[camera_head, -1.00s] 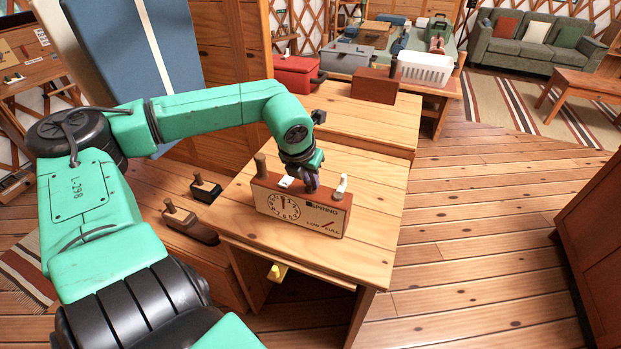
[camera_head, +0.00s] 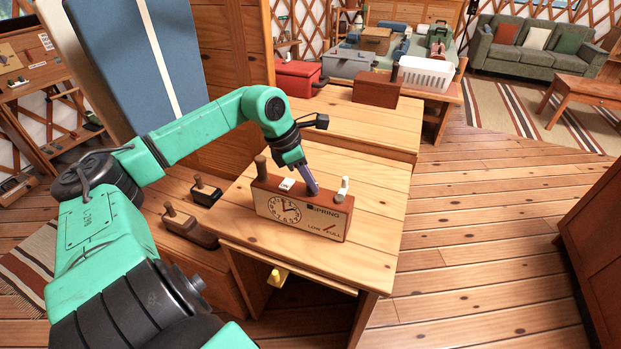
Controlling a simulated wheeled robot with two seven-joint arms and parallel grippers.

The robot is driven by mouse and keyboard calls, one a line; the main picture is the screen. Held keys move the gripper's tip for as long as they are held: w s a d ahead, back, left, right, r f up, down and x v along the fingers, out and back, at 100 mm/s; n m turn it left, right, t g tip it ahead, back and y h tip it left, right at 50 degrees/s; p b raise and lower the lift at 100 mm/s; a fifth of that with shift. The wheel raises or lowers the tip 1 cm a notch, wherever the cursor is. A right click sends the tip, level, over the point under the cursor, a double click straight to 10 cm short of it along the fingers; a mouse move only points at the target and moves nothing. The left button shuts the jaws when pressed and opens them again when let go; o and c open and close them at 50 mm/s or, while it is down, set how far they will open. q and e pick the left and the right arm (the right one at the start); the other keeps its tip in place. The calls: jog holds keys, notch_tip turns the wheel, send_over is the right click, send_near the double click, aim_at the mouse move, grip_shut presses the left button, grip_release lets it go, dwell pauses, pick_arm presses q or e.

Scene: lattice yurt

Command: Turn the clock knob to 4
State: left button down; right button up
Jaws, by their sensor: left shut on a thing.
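The clock box (camera_head: 268,206) is a reddish-brown block with a cream front, standing on the wooden table. Its front carries a round dial (camera_head: 285,209), the word SPRING and a LOW–FULL gauge. The dial's dark hand now seems to reach toward the upper right, but it is too small to read surely. My left gripper (camera_head: 312,186) comes down tilted onto the box's top, behind the dial, between a white block (camera_head: 287,184) and a white lever (camera_head: 343,188). It is shut on the clock knob, which its fingers hide. My right gripper is out of view.
A brown peg (camera_head: 261,168) rises at the box's left end. Small black and brown boxes with pegs sit on the lower surface at left (camera_head: 190,222). A yellow piece (camera_head: 278,276) juts under the table's front edge. The table (camera_head: 372,215) right of the box is clear.

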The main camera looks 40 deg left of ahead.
pick_arm(q)
jog(key=m+p, duration=0.2)
jog(key=shift+w+a+r+m+g+h, duration=0.1)
jog(key=shift+r+m+g+h, duration=0.25)
jog(key=shift+m+g+h, duration=0.05)
jog(key=m+g+p, duration=0.1)
jog(key=m, duration=0.1)
jog(key=shift+w+f+m+h, duration=0.1)
jog(key=shift+f+m+h, duration=0.05)
jog(key=shift+m+h, duration=0.2)
jog(key=m+g, duration=0.1)
jog(key=m, duration=0.2)
jog(key=shift+w+f+m+p, duration=0.1)
jog(key=shift+m+p, duration=0.15)
jog(key=shift+p, duration=0.15)
jog(key=shift+m+g, duration=0.8)
jog(key=shift+m, duration=1.1)
jog(key=c, duration=0.9)
grip_release()
